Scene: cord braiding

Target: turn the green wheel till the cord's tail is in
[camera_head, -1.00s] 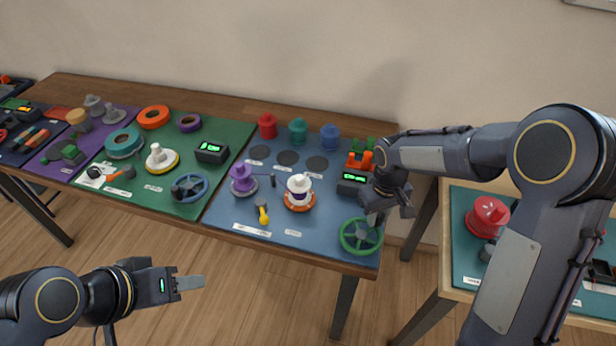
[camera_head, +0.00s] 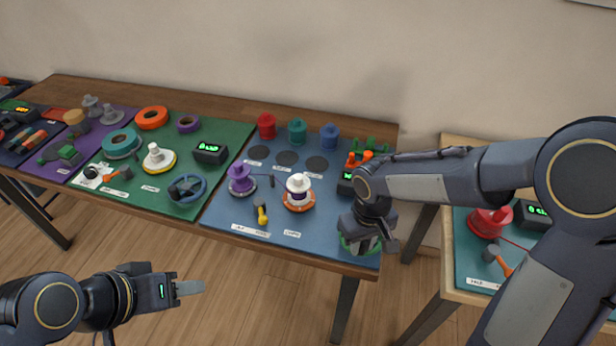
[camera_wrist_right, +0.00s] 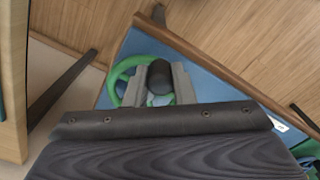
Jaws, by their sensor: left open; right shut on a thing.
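The green wheel (camera_head: 345,244) is at the front right corner of the blue mat, mostly hidden behind my right gripper (camera_head: 366,244) in the head view. In the right wrist view the wheel's green rim (camera_wrist_right: 116,78) shows, with a dark knob (camera_wrist_right: 159,76) between the two fingers of my right gripper (camera_wrist_right: 160,84). The right gripper is shut on this knob. My left gripper (camera_head: 188,287) is open and empty, in front of the table and away from the wheel.
The blue mat (camera_head: 225,212) also holds a purple spool (camera_head: 240,180), a white spool on an orange base (camera_head: 299,189) and a yellow-handled tool (camera_head: 262,213). An orange and green device (camera_head: 367,156) stands behind my right wrist. A side table (camera_head: 447,250) is at the right.

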